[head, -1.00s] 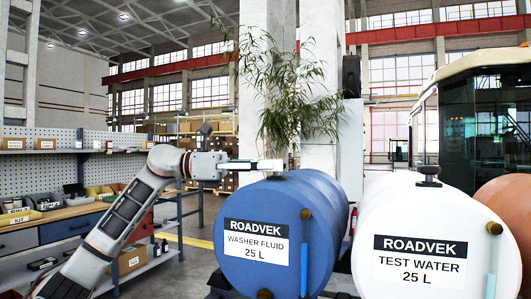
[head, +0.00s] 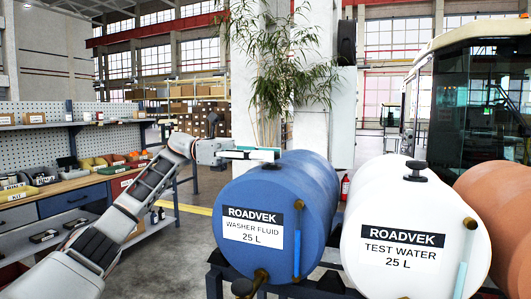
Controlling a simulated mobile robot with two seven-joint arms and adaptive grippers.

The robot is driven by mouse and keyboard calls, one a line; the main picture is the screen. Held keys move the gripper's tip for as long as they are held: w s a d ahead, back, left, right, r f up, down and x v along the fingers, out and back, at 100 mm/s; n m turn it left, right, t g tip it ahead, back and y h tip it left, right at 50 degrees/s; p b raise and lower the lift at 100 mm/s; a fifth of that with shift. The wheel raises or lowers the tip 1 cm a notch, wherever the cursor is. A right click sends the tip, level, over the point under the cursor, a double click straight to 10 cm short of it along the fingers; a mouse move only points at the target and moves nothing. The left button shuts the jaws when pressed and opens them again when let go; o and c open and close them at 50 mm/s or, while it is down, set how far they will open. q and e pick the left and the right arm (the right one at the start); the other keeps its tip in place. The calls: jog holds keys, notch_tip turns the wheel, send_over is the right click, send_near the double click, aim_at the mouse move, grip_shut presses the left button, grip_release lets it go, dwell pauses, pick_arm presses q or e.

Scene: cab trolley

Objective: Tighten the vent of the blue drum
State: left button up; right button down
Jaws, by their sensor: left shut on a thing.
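The blue drum (head: 312,185) lies on its side in the middle of the head view, with a label reading "ROADVEK WASHER FLUID 25 L". Its small dark vent (head: 271,167) sits on top, toward the front end, partly hidden by my gripper. My left gripper (head: 276,155) reaches in level from the left, and its fingertips are at the vent. It is shut on the vent. The exact contact is too small to make out. My right gripper is out of the picture.
A white drum (head: 440,205) labelled "TEST WATER", with its own black vent (head: 416,168), lies close on the right. An orange drum (head: 500,195) is beyond it. A workbench (head: 75,185) with bins stands at the left. A plant (head: 285,70) rises behind the blue drum.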

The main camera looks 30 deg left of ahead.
pick_arm(q)
jog(key=o, duration=1.1)
jog(key=v, duration=1.2)
